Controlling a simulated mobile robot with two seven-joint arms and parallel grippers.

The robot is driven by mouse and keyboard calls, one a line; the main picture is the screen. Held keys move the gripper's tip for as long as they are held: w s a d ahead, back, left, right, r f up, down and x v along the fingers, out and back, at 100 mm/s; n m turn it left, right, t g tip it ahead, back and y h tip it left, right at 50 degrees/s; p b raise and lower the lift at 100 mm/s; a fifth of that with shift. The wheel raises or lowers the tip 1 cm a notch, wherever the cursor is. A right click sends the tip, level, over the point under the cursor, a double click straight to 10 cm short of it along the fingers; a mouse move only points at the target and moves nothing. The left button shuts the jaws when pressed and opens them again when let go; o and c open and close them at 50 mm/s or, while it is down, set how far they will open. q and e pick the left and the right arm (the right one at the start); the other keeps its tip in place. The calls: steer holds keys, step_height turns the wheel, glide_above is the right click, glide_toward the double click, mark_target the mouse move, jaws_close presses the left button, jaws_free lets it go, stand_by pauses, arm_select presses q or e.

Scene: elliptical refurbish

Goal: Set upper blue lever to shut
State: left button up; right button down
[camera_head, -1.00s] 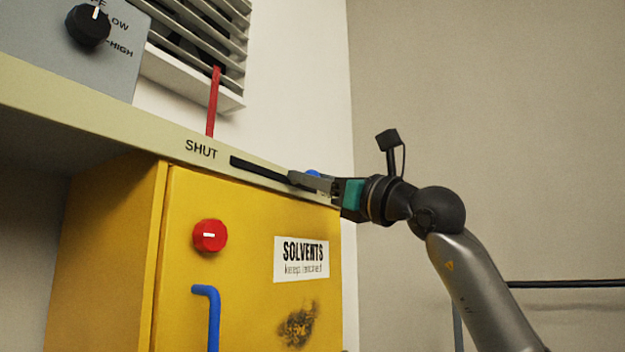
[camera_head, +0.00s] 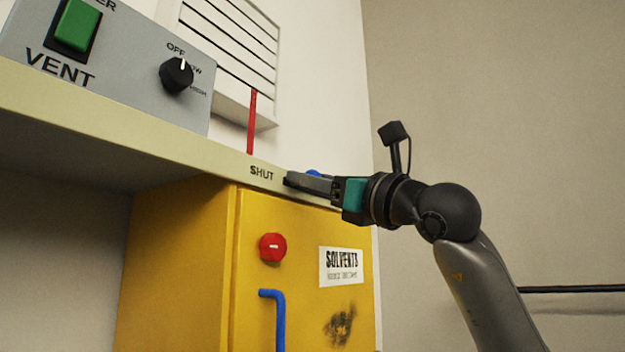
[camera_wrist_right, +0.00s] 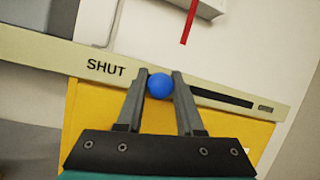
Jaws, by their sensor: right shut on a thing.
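The upper blue lever shows as a round blue knob (camera_wrist_right: 159,86) on a slot in the shelf's front edge. In the right wrist view it is at the slot's left end, beside the word SHUT (camera_wrist_right: 105,68). The dark empty slot (camera_wrist_right: 222,98) runs to its right. My right gripper (camera_head: 303,183) is shut on the knob, one finger on each side. In the head view the knob (camera_head: 313,173) is mostly hidden behind a finger. The vent slats (camera_head: 232,50) above lie flat and closed. My left gripper is not in view.
Below the shelf (camera_head: 120,122) is a yellow solvents cabinet (camera_head: 300,215) with a red knob (camera_head: 273,247) and a lower blue handle (camera_head: 280,315). A red rod (camera_head: 252,122) stands above the shelf. A grey vent panel (camera_head: 120,85) is at upper left.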

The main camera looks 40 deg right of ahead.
steer(key=c, duration=0.8)
jaws_free()
steer(key=shift+a+f, duration=0.1)
steer(key=shift+a, duration=0.15)
steer(key=shift+o, duration=1.3)
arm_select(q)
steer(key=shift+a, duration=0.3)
arm_select(e)
steer(key=shift+s, duration=0.1)
arm_select(q)
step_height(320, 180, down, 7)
steer(key=b, duration=0.7)
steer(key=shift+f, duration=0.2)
arm_select(e)
steer(key=v, duration=1.5)
steer(key=shift+d, duration=0.1)
